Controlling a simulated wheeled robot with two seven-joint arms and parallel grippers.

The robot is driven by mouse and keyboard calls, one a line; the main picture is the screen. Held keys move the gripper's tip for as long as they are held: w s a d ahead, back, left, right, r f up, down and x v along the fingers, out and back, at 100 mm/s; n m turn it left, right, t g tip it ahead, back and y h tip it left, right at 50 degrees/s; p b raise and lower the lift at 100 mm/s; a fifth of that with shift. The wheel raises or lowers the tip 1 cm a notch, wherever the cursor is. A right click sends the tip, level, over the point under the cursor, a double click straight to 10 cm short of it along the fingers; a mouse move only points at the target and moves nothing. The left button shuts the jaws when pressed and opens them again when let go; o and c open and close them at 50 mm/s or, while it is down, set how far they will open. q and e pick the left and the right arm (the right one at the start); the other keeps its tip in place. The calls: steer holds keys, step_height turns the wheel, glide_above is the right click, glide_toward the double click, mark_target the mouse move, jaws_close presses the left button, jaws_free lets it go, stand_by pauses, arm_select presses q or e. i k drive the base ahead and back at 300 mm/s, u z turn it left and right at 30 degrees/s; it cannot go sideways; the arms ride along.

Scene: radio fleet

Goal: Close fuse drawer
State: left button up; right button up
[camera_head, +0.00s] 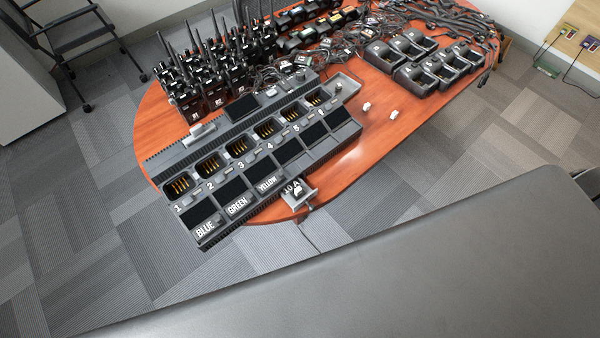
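A grey multi-bay charging station (255,140) lies diagonally across the red-brown table, with numbered slots and a row of dark panels. A small grey drawer (299,194) marked "10 A" sticks out from its front long side, near the table's front edge. It looks pulled out, with a pale item in it that is too small to make out. Neither of my grippers is in view.
Several black radios (215,75) stand behind the station. Cables tangle at the back, and several black chargers (425,65) sit at right. Two small white pieces (393,114) lie on bare tabletop (365,135). Carpeted floor (480,135) is open around the table.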

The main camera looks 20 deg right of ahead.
mark_target(287, 192)
steer(key=u, duration=0.55)
steer(key=k, duration=0.6)
steer(key=z, duration=0.8)
steer(key=i, duration=0.5)
steer(key=z, duration=0.6)
steer(key=k, duration=0.25)
steer(key=u, duration=0.85)
